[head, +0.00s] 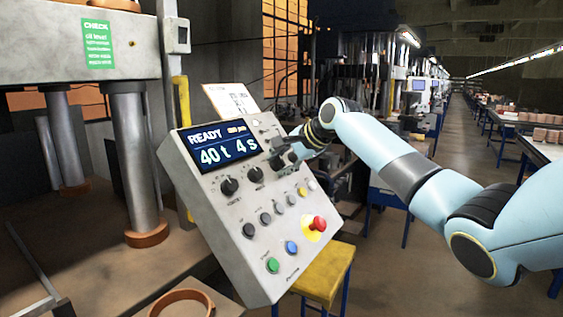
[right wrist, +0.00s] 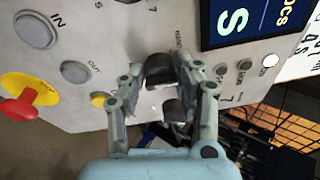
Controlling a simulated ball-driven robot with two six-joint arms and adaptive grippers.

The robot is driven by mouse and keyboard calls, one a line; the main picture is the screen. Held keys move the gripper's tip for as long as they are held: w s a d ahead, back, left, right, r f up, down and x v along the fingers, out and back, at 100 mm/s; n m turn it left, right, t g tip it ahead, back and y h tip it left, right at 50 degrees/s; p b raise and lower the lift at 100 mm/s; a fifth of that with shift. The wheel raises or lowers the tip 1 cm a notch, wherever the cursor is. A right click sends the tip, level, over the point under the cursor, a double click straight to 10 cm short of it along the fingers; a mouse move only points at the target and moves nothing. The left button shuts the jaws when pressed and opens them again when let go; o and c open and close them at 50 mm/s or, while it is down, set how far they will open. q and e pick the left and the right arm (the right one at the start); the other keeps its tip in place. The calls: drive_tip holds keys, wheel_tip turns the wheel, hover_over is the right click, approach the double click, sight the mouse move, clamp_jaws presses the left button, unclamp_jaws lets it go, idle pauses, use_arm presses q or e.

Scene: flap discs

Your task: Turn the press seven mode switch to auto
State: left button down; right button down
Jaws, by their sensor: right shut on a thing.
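The press control panel (head: 205,225) is a tilted grey box with a display (head: 222,145) reading "READY", "40 t 4 s". Two black knobs show below the display, one at the left (head: 229,186) and one in the middle (head: 256,174). My right gripper (head: 283,158) is at a third dark knob to their right, which it largely hides. In the right wrist view, my right gripper (right wrist: 166,75) is shut on this mode switch (right wrist: 160,72), beside lettering that seems to begin "HAN". The switch's pointing direction is hard to tell. My left gripper is out of view.
A red emergency button (head: 319,223) on a yellow plate stands out from the panel's lower right, near green (head: 272,265) and blue (head: 291,247) buttons. A yellow stool (head: 325,275) is below. The press column (head: 135,160) stands at the left.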

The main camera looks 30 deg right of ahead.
drive_tip(key=c, duration=0.9)
unclamp_jaws()
drive_tip(key=shift+d, duration=0.1)
drive_tip(key=shift+c, duration=0.2)
drive_tip(key=shift+s, duration=0.1)
drive_tip(key=v, duration=1.1)
drive_tip(key=shift+s+r, duration=0.25)
drive_tip(key=shift+s, duration=0.1)
drive_tip(key=shift+f, duration=0.1)
